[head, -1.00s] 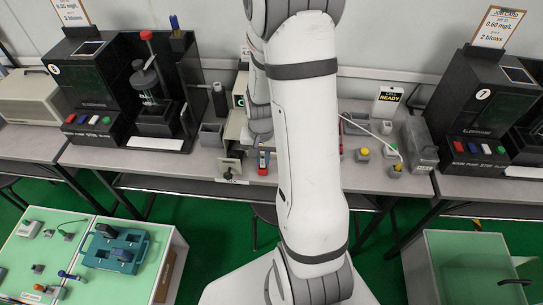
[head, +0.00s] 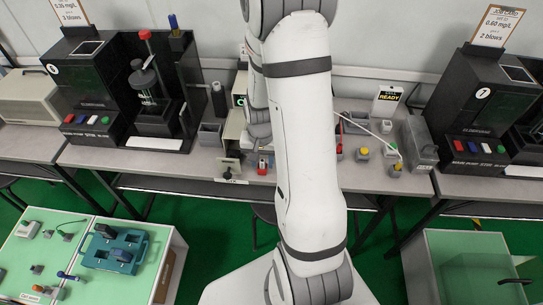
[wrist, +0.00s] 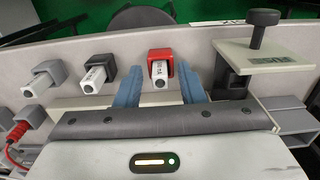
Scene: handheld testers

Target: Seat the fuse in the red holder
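The red holder (wrist: 166,54) is in the upper middle of the wrist view. A white fuse (wrist: 159,75) sits in its opening, its end sticking out toward the camera. How deep it sits I cannot tell. My gripper (wrist: 161,72) is open, one blue finger on each side of the fuse and red holder, with a small gap visible at each side. In the head view a red part (head: 263,162), probably the red holder, shows just below my wrist at the bench's front. My fingers are mostly hidden there.
In the wrist view, a black holder (wrist: 99,58) and a grey holder (wrist: 48,69) to the left each hold a white piece.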

